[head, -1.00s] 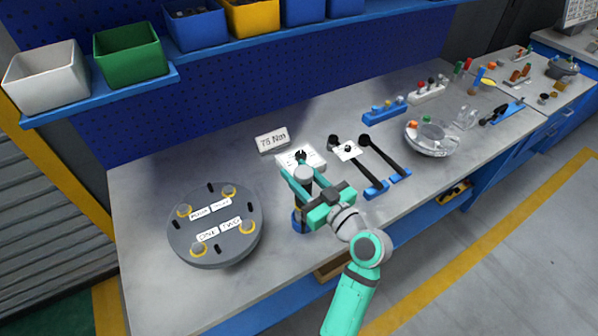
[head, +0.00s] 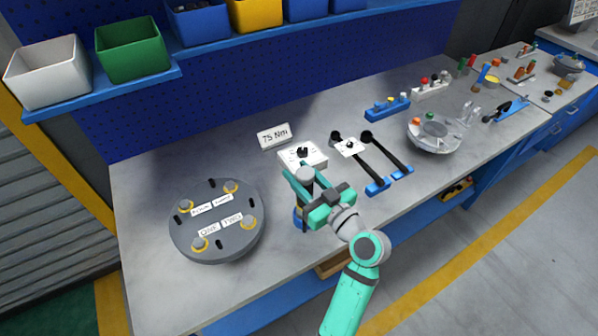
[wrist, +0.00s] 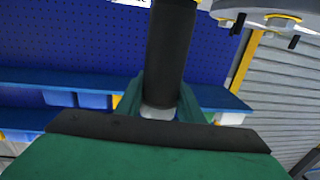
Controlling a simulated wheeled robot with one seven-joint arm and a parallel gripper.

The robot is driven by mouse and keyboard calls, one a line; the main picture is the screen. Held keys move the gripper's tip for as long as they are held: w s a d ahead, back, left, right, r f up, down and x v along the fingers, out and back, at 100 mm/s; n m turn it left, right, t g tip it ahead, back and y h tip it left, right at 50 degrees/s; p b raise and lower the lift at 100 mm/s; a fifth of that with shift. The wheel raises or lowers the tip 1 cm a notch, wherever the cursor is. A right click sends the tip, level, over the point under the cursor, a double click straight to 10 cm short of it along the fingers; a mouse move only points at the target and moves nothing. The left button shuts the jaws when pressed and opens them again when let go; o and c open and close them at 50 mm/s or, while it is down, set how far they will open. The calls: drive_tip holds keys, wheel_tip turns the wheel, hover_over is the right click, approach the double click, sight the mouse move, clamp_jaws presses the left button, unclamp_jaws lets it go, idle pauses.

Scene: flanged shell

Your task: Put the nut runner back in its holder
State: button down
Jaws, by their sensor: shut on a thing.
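My gripper (head: 304,190) is shut on the nut runner, an upright dark cylinder with a grey rounded end (head: 304,174). In the wrist view the nut runner's dark body (wrist: 171,45) stands between the green fingers, with a pale end near them. Below the gripper in the head view is a blue round piece with a yellow band (head: 298,219). The fingers partly hide it, and I cannot tell whether it is the holder or the tool's lower part, nor whether the tool touches the bench.
The grey flanged disc (head: 217,247) with labels and ringed bolts lies left of my gripper. A white box with a black knob (head: 316,158) and a "75 Nm" sign (head: 273,136) stand behind. Two black wrenches on blue rests (head: 376,187) lie right. The bench's front edge is close.

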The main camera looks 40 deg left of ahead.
drive_tip(key=shift+w+d+f, duration=0.1)
drive_tip(key=shift+d+f, duration=0.05)
drive_tip(key=shift+f, duration=0.95)
drive_tip(key=c, duration=1.1)
unclamp_jaws()
drive_tip(key=shift+f, duration=0.1)
drive_tip(key=v, duration=1)
drive_tip(key=shift+s+d, duration=0.2)
drive_tip(key=shift+d, duration=0.15)
drive_tip(key=shift+a, duration=0.1)
